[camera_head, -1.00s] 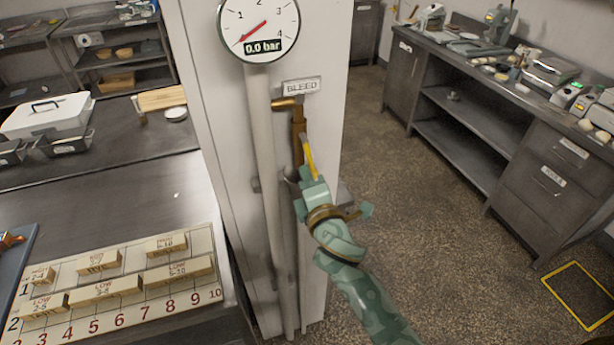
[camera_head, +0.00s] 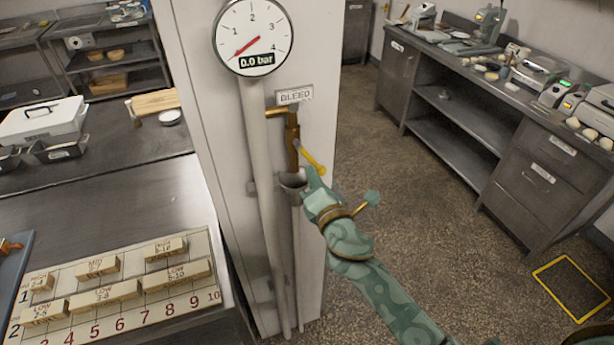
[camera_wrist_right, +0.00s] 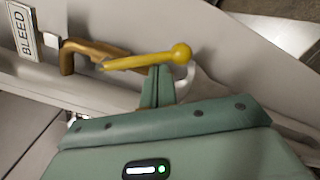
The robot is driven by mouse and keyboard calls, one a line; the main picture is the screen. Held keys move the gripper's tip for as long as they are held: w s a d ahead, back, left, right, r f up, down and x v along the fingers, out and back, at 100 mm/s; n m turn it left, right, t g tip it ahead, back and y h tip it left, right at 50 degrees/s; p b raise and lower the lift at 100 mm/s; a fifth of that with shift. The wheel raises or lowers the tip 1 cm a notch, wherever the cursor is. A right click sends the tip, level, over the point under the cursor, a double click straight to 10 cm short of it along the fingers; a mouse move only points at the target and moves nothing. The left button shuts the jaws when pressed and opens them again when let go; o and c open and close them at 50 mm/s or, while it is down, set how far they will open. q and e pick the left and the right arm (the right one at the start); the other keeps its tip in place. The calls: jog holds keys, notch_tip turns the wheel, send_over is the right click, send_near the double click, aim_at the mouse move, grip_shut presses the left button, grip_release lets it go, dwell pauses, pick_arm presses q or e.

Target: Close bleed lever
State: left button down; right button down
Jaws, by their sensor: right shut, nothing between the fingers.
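The bleed lever (camera_head: 312,160) is a yellow handle on a brass valve pipe (camera_head: 292,135), under the BLEED label (camera_head: 294,95). It slants down and to the right, out from the pipe. In the right wrist view the lever (camera_wrist_right: 140,60) ends in a yellow ball. My right gripper (camera_head: 311,178) is shut and empty just below the lever. In the wrist view its fingertips (camera_wrist_right: 158,75) meet the lever's underside near the ball; I cannot tell whether they press on it. My left gripper is out of view.
A gauge (camera_head: 252,36) reading 0.0 bar hangs above the valve on the white column (camera_head: 195,85). A grey vertical pipe (camera_head: 262,185) runs beside the valve. A numbered board (camera_head: 150,318) with wooden blocks lies at the left. Open floor (camera_head: 420,215) lies to the right.

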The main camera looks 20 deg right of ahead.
jog(key=d+n, duration=0.1)
jog(key=r+n+p, duration=0.1)
jog(key=n, duration=0.1)
jog(key=shift+d+r+p, duration=0.1)
jog(key=shift+d+p, duration=0.2)
jog(key=shift+d, duration=0.05)
jog(key=shift+w+d+r+n+y+p, duration=0.1)
jog(key=shift+d+r+n+p, duration=0.55)
jog(key=shift+n+p, duration=0.6)
jog(key=shift+s+d+r+n+y+p, duration=0.1)
jog(key=shift+d+r+n+p, duration=0.5)
jog(key=shift+n, duration=1.1)
jog(key=shift+w+d+r+n+y+p, duration=0.1)
jog(key=shift+d+r+n+p, duration=0.25)
jog(key=shift+r+n+p, duration=0.75)
jog(key=shift+f+n, duration=0.3)
jog(key=shift+n, duration=0.15)
